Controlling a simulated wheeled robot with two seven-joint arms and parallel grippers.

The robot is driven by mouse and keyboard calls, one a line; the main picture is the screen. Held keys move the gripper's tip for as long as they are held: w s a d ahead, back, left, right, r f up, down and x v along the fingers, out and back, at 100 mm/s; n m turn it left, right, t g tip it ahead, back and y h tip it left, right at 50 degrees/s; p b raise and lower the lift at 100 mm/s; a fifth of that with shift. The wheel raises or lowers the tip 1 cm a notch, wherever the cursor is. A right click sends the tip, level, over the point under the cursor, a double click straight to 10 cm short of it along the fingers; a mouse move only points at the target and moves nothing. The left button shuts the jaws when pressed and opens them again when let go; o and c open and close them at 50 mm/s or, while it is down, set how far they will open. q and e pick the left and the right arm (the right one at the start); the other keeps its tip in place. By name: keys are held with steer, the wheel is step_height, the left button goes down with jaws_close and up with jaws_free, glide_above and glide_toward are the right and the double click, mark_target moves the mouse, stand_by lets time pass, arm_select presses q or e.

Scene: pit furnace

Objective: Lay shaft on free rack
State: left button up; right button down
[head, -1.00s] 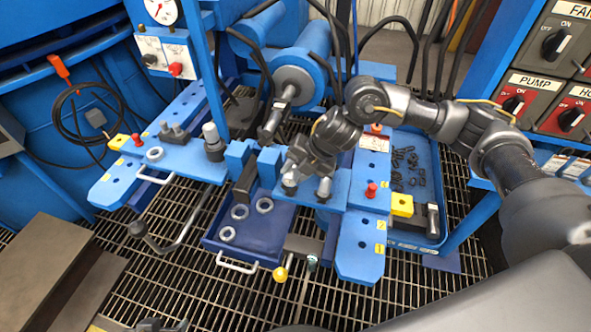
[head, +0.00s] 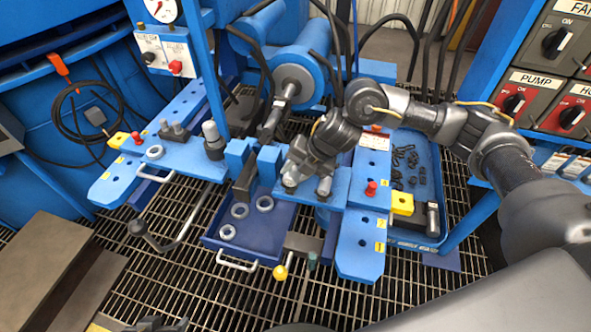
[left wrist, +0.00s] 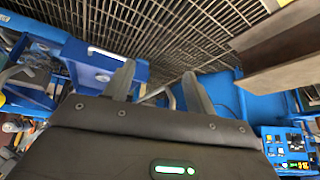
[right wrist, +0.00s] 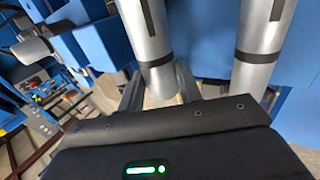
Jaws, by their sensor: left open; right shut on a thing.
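Two silver shafts with dark slots fill the top of the right wrist view, a left one (right wrist: 148,30) and a right one (right wrist: 262,40). My right gripper (right wrist: 158,88) is shut on the left shaft near its lower end. In the head view the right gripper (head: 293,174) is at the right blue bench, where short silver ends (head: 324,186) show. Its fingers hide most of the held shaft. My left gripper (left wrist: 160,82) is open and empty above the floor grating; only a dark part shows at the head view's bottom edge. I cannot tell which rack is free.
A blue tray (head: 212,242) with several grey rings lies between the left bench (head: 112,184) and right bench (head: 358,262). Upright blue blocks (head: 238,152) stand beside the gripper. A yellow-knobbed lever (head: 280,272) is in front. Control panels are at right.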

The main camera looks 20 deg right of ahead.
steer(key=shift+w, duration=0.1)
steer(key=c, duration=0.9)
jaws_free()
steer(key=shift+f, duration=0.15)
steer(key=p+v, duration=0.1)
steer(key=v, duration=0.3)
steer(key=shift+r, duration=0.25)
arm_select(q)
step_height(320, 180, down, 5)
steer(key=s+a+g+p, duration=0.1)
steer(key=s+a+g, duration=0.1)
steer(key=shift+s+n+g+y, duration=0.3)
steer(key=shift+s+g+y, duration=0.1)
arm_select(e)
steer(key=v, duration=0.6)
steer(key=shift+s+d+r, duration=0.2)
steer(key=shift+r, duration=0.05)
